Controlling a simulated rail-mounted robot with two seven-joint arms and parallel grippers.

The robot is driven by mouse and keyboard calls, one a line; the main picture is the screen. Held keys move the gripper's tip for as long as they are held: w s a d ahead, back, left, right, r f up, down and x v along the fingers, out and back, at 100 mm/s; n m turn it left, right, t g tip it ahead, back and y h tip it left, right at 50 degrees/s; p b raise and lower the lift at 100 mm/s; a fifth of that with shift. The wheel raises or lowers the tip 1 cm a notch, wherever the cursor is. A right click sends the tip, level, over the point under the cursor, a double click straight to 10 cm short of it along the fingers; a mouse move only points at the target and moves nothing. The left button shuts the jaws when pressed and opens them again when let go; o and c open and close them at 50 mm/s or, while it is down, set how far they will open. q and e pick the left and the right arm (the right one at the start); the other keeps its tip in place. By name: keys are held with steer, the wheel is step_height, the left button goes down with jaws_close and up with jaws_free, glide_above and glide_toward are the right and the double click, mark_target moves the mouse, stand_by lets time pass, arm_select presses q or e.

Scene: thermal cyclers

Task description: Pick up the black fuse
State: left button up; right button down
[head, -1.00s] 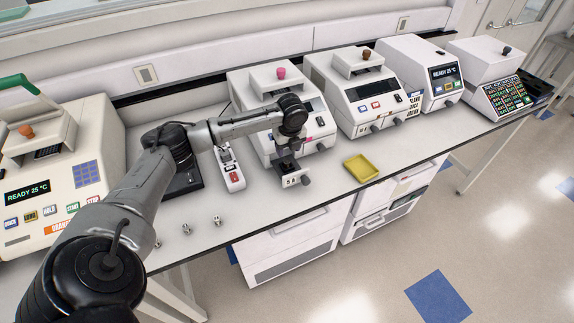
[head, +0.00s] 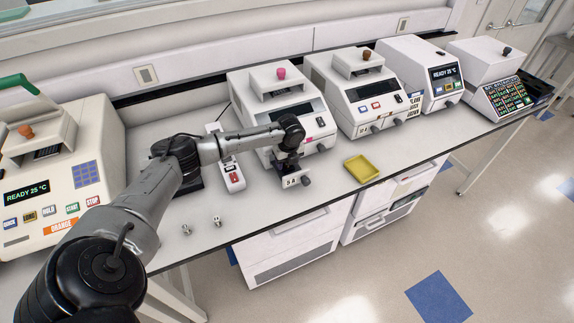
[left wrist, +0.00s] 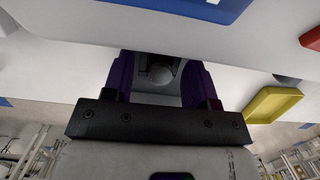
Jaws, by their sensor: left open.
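My left gripper (head: 287,167) is open at the front of the cycler with the pink knob (head: 290,105), just above a small protruding white part marked 5 A (head: 291,182). In the left wrist view its two purple fingers (left wrist: 160,88) stand apart. Between them, farther off, a small round dark grey piece (left wrist: 160,73) shows in a dark recess; I cannot tell for sure whether it is the black fuse. In the head view the gripper and wrist hide that spot. My right gripper is not in view.
A yellow tray (head: 361,168) lies right of the gripper near the bench's front edge. A white strip with a red switch (head: 235,181) lies to its left. Small metal pieces (head: 217,221) stand on the bench at front left. More cyclers line the back.

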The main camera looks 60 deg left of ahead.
arm_select(q)
steer(key=shift+c, duration=0.5)
jaws_close()
